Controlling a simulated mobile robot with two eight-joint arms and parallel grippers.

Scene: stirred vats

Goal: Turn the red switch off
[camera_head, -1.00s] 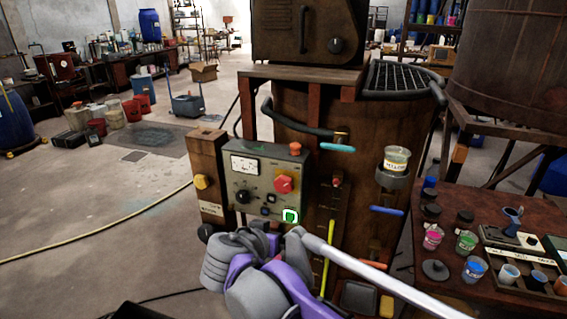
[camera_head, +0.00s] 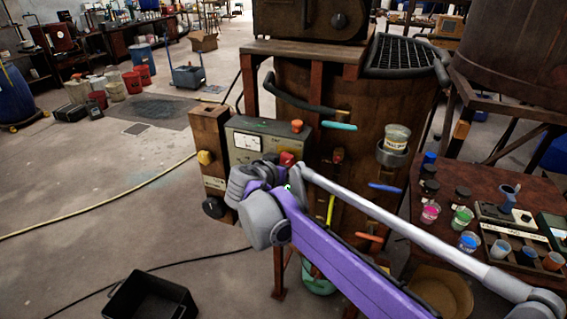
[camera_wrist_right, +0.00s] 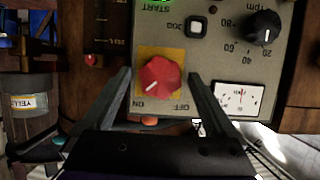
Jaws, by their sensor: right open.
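The red switch (camera_wrist_right: 161,76) is a faceted knob on a yellow plate on the grey control box (camera_head: 240,124). In the wrist view its white mark points toward the ON label (camera_wrist_right: 137,104); the OFF label (camera_wrist_right: 179,105) is on the other side. My right gripper (camera_wrist_right: 160,77) is open, with one finger on each side of the switch; I cannot tell if they touch it. In the head view the switch (camera_head: 287,158) is mostly hidden behind my right gripper (camera_head: 275,168). My left gripper is not in view.
The box also carries a dial meter (camera_wrist_right: 238,98), a black rpm knob (camera_wrist_right: 264,28) and a small square button (camera_wrist_right: 197,26). An orange-red button (camera_head: 297,125) tops it. A wooden post with a yellow knob (camera_head: 205,157) stands left. A table with cups (camera_head: 430,212) is right.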

